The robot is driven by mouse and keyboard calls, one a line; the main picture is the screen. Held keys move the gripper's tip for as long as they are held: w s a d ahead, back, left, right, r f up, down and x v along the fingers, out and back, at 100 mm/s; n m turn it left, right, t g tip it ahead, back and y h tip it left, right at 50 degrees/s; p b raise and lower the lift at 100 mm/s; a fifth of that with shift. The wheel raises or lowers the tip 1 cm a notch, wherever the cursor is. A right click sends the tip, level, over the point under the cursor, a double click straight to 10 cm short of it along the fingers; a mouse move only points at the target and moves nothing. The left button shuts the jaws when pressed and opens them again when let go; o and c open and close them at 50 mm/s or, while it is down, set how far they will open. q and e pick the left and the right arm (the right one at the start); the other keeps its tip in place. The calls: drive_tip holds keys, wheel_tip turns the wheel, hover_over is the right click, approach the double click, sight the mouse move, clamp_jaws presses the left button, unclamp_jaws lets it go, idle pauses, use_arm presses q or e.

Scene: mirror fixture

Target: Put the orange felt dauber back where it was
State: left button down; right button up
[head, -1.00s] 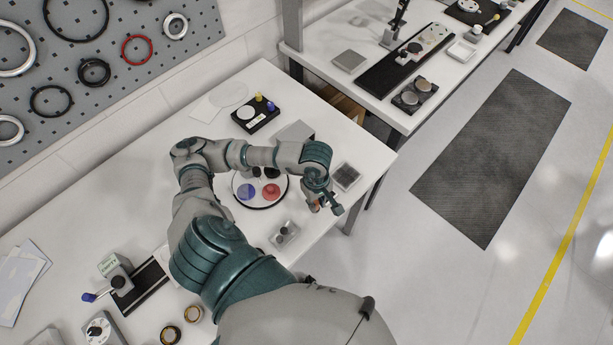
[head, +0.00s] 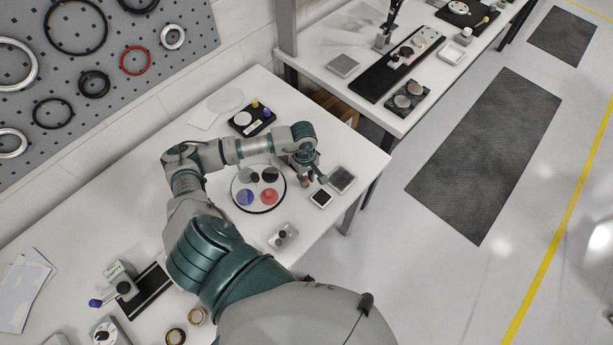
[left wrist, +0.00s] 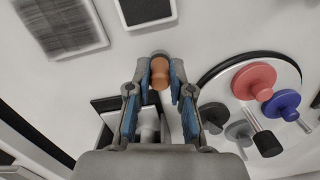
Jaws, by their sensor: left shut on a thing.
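My left gripper (head: 309,177) is shut on the orange felt dauber (left wrist: 160,72); in the left wrist view the dauber sits between the two fingertips (left wrist: 160,84). In the head view the gripper is over the table, just right of a round white plate (head: 257,187) with a dark rim. On the plate stand a red dauber (head: 268,197), a blue one (head: 244,197), a black one (head: 270,174) and a grey one (head: 248,175). I cannot tell whether the orange dauber touches anything below. My right gripper is out of view.
A small clear dish with a dark knob (head: 283,236) stands in front. A black holder (head: 252,120) with yellow and purple knobs stands behind.

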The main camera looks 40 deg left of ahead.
sight(305, 176)
use_arm(q)
drive_tip(key=c, duration=1)
unclamp_jaws()
drive_tip(key=shift+f, duration=0.1)
drive_tip(key=shift+c, duration=0.2)
drive_tip(key=shift+r, duration=0.5)
wheel_tip(305, 176, up, 11)
drive_tip(key=a+b, duration=0.1)
drive_tip(key=b, duration=0.1)
drive_tip(key=shift+w, duration=0.15)
